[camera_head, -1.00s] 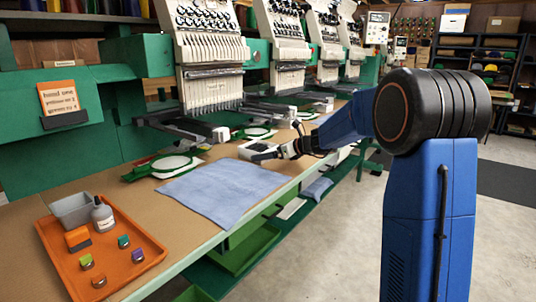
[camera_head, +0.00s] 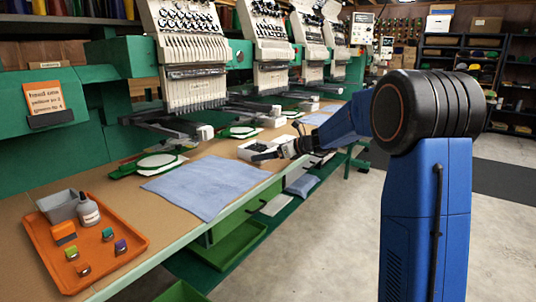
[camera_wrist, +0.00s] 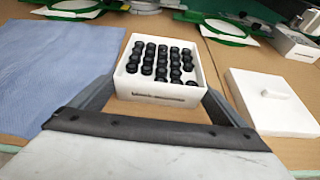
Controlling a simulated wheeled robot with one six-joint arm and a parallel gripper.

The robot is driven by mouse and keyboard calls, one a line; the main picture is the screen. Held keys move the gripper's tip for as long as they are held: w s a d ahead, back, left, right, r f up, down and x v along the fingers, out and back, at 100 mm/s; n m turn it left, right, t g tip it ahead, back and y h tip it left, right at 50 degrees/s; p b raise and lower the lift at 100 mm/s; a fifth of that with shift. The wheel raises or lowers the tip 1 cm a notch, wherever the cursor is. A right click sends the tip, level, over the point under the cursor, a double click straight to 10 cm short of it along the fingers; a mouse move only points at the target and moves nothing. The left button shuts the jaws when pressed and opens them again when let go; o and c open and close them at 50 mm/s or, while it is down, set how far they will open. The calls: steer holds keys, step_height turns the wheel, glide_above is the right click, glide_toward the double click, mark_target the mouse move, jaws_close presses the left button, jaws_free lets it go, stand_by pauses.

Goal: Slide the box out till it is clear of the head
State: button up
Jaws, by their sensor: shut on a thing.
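A white open box (camera_wrist: 160,90) filled with rows of black round bobbins sits on the table. It lies between the two fingers of my gripper (camera_wrist: 163,100), which is shut on it. In the head view, the box (camera_head: 256,146) is at the tips of my gripper (camera_head: 274,152), near the table's front edge. The nearest embroidery head (camera_head: 187,55) is to its left and the second head (camera_head: 273,50) stands behind it. The fingertips' contact is small in the head view.
A blue cloth (camera_head: 205,187) lies left of the box. A white slab with a knob (camera_wrist: 270,103) lies to its right. Green hoops (camera_head: 160,160) are behind. An orange tray (camera_head: 125,252) is at front left. Open floor (camera_head: 320,255) lies beside the table.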

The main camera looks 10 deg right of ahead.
steer(key=o, duration=1)
steer(key=shift+o, duration=0.2)
steer(key=shift+s+d, duration=0.1)
steer(key=shift+d, duration=0.05)
steer(key=v, duration=1.7)
steer(key=shift+r, duration=0.15)
steer(key=shift+s, duration=0.1)
